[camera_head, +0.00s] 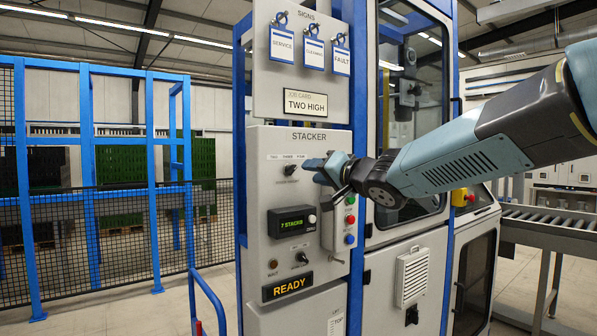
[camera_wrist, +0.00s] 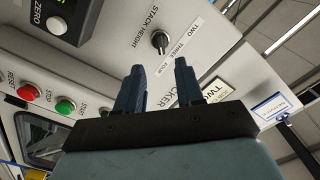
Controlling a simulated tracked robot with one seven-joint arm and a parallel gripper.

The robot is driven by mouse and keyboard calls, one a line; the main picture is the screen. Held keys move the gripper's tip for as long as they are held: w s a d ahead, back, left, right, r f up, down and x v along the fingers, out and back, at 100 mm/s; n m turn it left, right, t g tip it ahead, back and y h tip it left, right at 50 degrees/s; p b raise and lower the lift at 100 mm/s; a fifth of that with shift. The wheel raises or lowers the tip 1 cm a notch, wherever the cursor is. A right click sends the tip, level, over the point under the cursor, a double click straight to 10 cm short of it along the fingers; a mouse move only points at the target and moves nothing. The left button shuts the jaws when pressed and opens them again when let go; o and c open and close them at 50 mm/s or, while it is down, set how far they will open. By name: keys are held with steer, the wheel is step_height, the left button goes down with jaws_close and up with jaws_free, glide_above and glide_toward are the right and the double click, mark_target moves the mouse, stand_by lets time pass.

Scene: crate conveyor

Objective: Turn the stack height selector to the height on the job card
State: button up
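The stack height selector (camera_head: 291,169) is a small dark knob on the grey stacker panel (camera_head: 265,225), under the labels TWO, THREE and FOUR. It also shows in the wrist view (camera_wrist: 160,41), just beyond my fingertips. I cannot tell which label its pointer faces. The job card (camera_head: 305,103) above the panel reads TWO HIGH; part of it shows in the wrist view (camera_wrist: 215,91). My gripper (camera_head: 313,170) is close to the knob, at its right in the head view. In the wrist view its two dark fingers (camera_wrist: 158,68) are apart, with nothing between them.
A green-lit display (camera_head: 292,221) and a white ZERO button (camera_wrist: 57,25) sit below the selector. Red, green and blue buttons (camera_head: 350,219) line the panel's right side. Tags (camera_head: 313,52) hang above. A blue fence (camera_head: 90,170) stands left, a roller conveyor (camera_head: 550,220) right.

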mark_target(295, 170)
steer(key=shift+x, duration=3.95)
